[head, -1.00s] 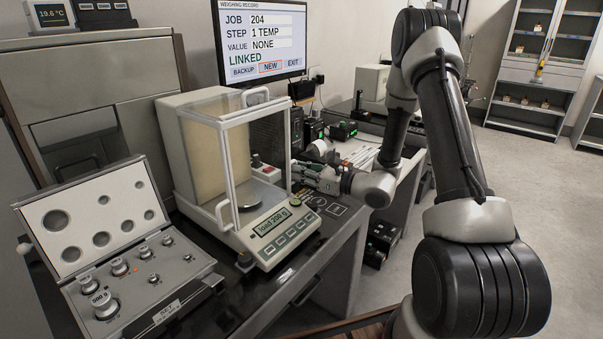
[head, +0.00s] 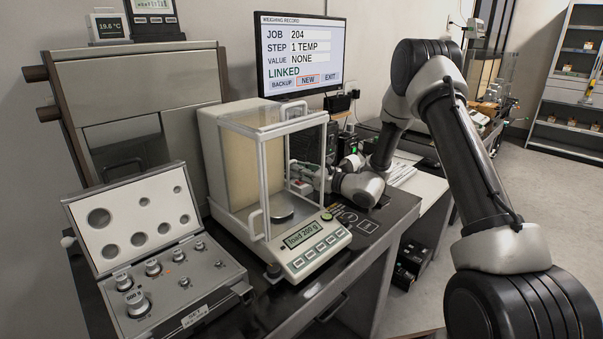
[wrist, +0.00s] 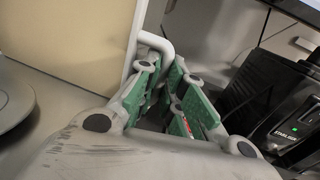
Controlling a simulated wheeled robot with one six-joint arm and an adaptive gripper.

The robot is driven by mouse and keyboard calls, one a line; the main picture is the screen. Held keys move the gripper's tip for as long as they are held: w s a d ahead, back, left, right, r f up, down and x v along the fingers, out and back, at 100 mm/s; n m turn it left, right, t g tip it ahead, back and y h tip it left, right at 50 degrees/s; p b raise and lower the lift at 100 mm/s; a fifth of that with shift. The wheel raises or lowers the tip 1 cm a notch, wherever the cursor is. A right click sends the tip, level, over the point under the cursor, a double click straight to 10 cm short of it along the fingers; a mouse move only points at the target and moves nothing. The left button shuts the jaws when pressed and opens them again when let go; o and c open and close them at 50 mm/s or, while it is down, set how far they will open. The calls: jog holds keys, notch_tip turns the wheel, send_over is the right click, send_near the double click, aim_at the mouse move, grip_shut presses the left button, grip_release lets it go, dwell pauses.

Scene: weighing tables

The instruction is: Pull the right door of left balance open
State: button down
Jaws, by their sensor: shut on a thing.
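The left balance (head: 238,150) stands on the dark bench with a glass draft shield, a round pan (head: 282,215) and a display reading "load 200 g". My gripper (head: 292,172) reaches in from the right and shows behind the shield's front right post. In the wrist view my gripper's green-padded fingers (wrist: 168,82) are shut around the pale curved handle (wrist: 158,42) of the balance's right door. The handle joins a pale upright door edge (wrist: 135,42). The handle's lower part is hidden between the fingers. I cannot tell how far the door stands open.
An open weight case (head: 170,287) lies left of the balance. A monitor (head: 300,52) stands behind it. A black device with a green light (wrist: 290,115) is close right of my fingers. Another bench with equipment (head: 490,110) stands farther right.

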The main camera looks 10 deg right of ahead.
jog(key=c, duration=1.8)
grip_release()
jog(key=v, duration=1.2)
jog(key=shift+d, duration=0.1)
